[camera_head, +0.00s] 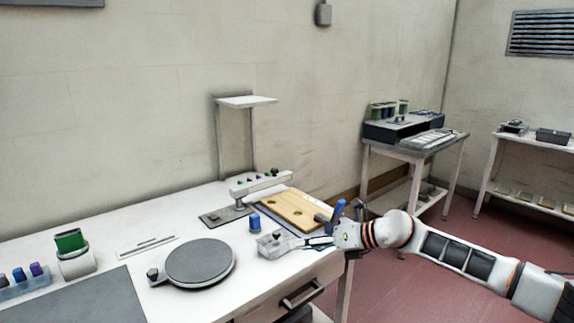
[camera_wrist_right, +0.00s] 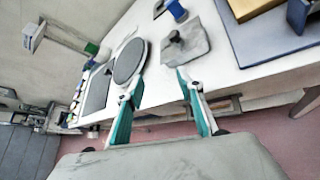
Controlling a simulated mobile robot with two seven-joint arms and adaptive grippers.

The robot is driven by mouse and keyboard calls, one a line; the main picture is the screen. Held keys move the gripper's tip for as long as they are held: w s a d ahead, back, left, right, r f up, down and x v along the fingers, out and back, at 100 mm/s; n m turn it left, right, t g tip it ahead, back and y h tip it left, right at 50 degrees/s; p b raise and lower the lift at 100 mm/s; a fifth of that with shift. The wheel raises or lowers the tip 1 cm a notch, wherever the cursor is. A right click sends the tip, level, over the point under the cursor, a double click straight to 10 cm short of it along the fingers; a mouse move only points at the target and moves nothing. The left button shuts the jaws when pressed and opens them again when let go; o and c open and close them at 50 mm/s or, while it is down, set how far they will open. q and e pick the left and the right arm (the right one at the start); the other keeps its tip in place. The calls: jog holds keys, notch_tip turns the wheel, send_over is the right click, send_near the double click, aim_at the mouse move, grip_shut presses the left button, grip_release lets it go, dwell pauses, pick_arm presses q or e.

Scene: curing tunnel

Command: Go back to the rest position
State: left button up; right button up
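My right gripper (camera_head: 312,243) reaches in from the right over the right front part of the white table (camera_head: 190,212). In the right wrist view my right gripper (camera_wrist_right: 160,78) has its two teal-padded fingers spread apart, with nothing between them. A pale grey block with a dark knob (camera_head: 274,246) sits on the table just beyond the fingertips. The same block shows past the fingertips in the right wrist view (camera_wrist_right: 190,48); I cannot tell whether a finger touches it. My left gripper is not in view.
Near the gripper are a blue bottle (camera_head: 254,222), a wooden board with holes (camera_head: 295,209) and a round grey plate (camera_head: 200,262). A post with a shelf (camera_head: 246,101) rises at the back. A side table (camera_head: 415,146) stands at the back right.

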jog(key=s+a+f+m+t+y, duration=0.2)
jog(key=s+a+f+m, duration=0.25)
jog(key=s+m, duration=0.25)
jog(key=s+a+f+m+t+y, duration=0.2)
jog(key=s+a+f+m+t, duration=0.1)
jog(key=s+a+m, duration=0.25)
jog(key=s+d+f+m+h, duration=1.2)
jog(key=s+d+f+m, duration=1.1)
jog(key=s+f+m, duration=0.1)
jog(key=shift+s+d+f+m+h, duration=0.25)
jog(key=shift+s+f+m+h, duration=0.15)
jog(key=shift+s, duration=0.85)
